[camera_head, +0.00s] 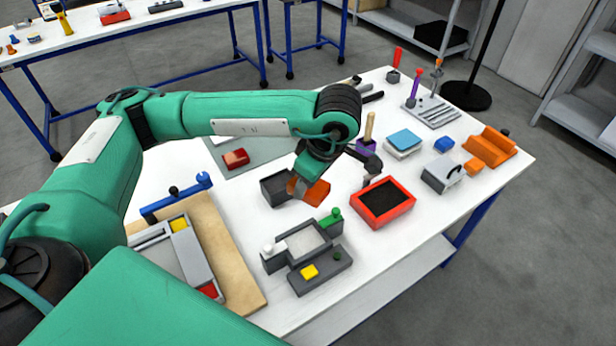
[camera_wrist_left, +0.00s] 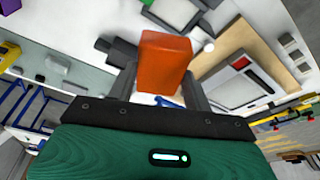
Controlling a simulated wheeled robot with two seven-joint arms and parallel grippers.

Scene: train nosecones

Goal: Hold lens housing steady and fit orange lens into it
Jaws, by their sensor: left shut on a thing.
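My left gripper (camera_head: 306,186) is shut on the orange lens (camera_head: 317,192) and holds it over the middle of the white table. In the left wrist view the orange lens (camera_wrist_left: 165,62) stands upright between the two fingers. A dark grey open box (camera_head: 275,189) is just left of the lens in the head view. A grey fixture (camera_head: 318,272) with a pale window, a white knob, a green knob and a yellow button stands in front of the lens. I cannot tell for sure which of these is the lens housing. My right gripper is not in view.
A red tray (camera_head: 383,222) with a dark inside lies to the right. A wooden board (camera_head: 250,290) with a grey device is at the front left. A purple holder (camera_head: 366,147), a blue-topped block (camera_head: 404,140) and an orange block (camera_head: 490,148) stand farther right.

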